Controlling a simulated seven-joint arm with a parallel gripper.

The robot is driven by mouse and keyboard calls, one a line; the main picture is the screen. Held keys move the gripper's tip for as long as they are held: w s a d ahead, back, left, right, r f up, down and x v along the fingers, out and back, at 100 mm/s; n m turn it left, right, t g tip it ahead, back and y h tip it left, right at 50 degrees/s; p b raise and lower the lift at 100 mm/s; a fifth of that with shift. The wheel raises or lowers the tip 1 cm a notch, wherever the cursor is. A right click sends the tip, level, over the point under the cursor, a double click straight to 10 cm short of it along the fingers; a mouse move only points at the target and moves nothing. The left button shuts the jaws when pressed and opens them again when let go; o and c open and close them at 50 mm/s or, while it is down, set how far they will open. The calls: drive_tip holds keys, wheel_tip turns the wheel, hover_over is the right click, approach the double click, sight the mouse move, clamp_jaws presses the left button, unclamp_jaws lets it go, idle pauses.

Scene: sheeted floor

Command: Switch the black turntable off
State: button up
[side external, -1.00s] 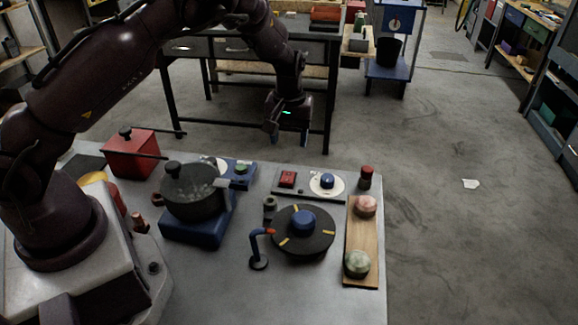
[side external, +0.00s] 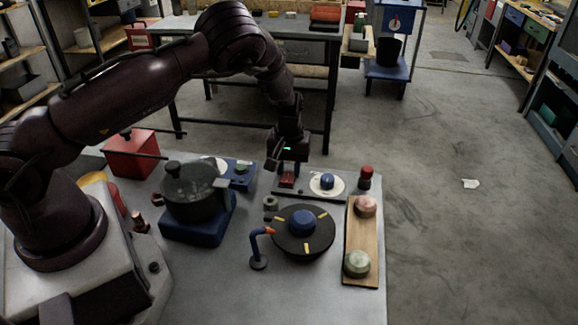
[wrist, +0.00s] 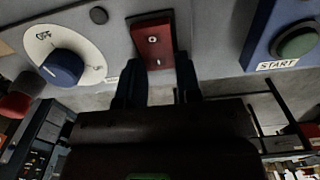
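The black turntable (side external: 290,241) stands on the grey table, with a blue hub (side external: 302,222) and yellow marks on its disc. Behind it is a grey control panel (side external: 308,193) with a red rocker switch (side external: 287,181) and a blue knob (side external: 327,181) on a white dial. My gripper (side external: 286,172) points down just above the rocker. In the wrist view, the two dark fingers (wrist: 160,82) are apart and empty, close to the red rocker (wrist: 153,42). I cannot tell whether they touch it. The blue knob (wrist: 62,68) is left of them, on a dial with "OFF" lettering.
A dark pot (side external: 192,195) on a blue base, a red box (side external: 133,160) and a blue START box (side external: 240,176) with a green button stand left. A wooden board (side external: 362,235) with two round objects lies right of the turntable. A small blue lamp-like arm (side external: 256,249) stands in front.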

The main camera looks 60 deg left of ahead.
sight(286, 182)
drive_tip(key=c, duration=0.3)
drive_tip(key=shift+s+d+r+t+y, duration=0.1)
drive_tip(key=shift+d+r+t+y, duration=0.05)
drive_tip(key=shift+t+y, duration=0.4)
drive_tip(key=shift+s+d+r+t+y, duration=0.1)
drive_tip(key=shift+t+y, duration=0.45)
drive_tip(key=o, duration=0.9)
drive_tip(key=v, duration=1.3)
drive_tip(key=shift+a, duration=0.1)
